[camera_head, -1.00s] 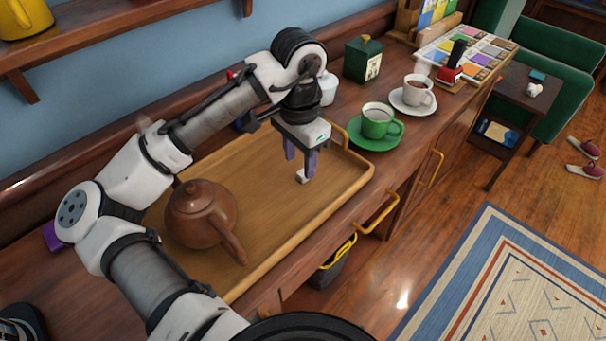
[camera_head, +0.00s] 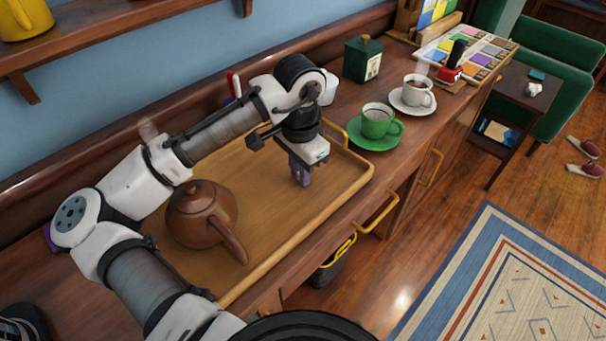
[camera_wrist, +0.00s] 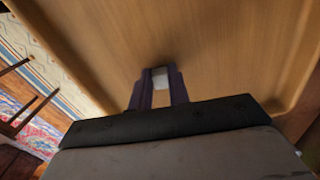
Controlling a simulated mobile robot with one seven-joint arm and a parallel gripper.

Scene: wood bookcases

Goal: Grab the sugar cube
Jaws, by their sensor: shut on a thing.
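The white sugar cube (camera_wrist: 160,78) shows in the wrist view between the tips of my two purple fingers. My gripper (camera_head: 301,180) is shut on it, pointing down over the right part of the wooden tray (camera_head: 265,235). In the head view the fingers hide the cube. The wrist view also shows my gripper (camera_wrist: 159,82) with the bare tray floor beyond it. I cannot tell whether the cube touches the tray or is just above it.
A brown teapot (camera_head: 200,212) stands on the tray's left part. A green cup (camera_head: 379,121) on a green saucer and a white cup (camera_head: 417,92) on a white saucer stand right of the tray. A green box (camera_head: 363,59) stands behind. The tray has a raised rim.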

